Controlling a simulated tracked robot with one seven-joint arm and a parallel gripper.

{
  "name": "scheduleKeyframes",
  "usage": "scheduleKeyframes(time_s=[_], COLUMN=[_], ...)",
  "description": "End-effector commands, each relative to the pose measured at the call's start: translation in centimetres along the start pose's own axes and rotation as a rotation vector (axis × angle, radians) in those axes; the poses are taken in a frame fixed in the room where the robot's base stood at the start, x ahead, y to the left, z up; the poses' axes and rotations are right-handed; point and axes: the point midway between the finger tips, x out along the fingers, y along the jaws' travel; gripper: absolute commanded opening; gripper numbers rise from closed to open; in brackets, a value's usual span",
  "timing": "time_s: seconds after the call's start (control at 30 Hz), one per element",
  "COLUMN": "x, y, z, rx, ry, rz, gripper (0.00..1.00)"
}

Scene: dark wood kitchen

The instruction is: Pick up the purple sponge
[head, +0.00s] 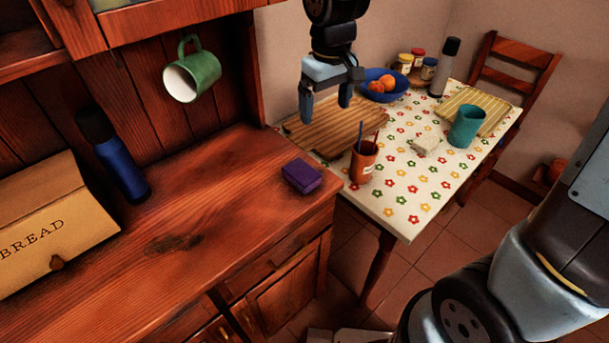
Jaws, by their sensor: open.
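The purple sponge (302,176) lies flat on the wooden counter (215,220), near its right end. My gripper (326,112) hangs from the top of the view, pointing down. Its two fingers are apart and nothing is between them. In the picture it appears above and a little to the right of the sponge, well clear of it. I cannot tell its exact depth.
A bread box (50,230) and a blue bottle (122,165) stand on the counter's left; a green mug (193,72) hangs above. Beyond is a flowered table (405,205) with a red cup (363,165), a teal cup (466,127) and a fruit bowl (384,94). The counter around the sponge is clear.

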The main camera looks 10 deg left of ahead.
Motion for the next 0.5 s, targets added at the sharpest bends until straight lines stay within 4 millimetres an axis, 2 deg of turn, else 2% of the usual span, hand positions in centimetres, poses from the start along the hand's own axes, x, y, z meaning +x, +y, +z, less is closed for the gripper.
scheduleKeyframes(time_s=[0.1, 0.2, 0.33, 0.5], x=[2.3, 3.6, 4.5, 6.2], y=[-2.6, -4.2, -5.2, -5.5], z=[-1.7, -2.5, -3.0, -3.0], rx=[-0.071, -0.110, -0.136, -0.141], ry=[-0.039, -0.059, -0.072, -0.078], rz=[-0.016, -0.024, -0.029, -0.031], gripper=[0.94, 0.94, 0.94, 0.94])
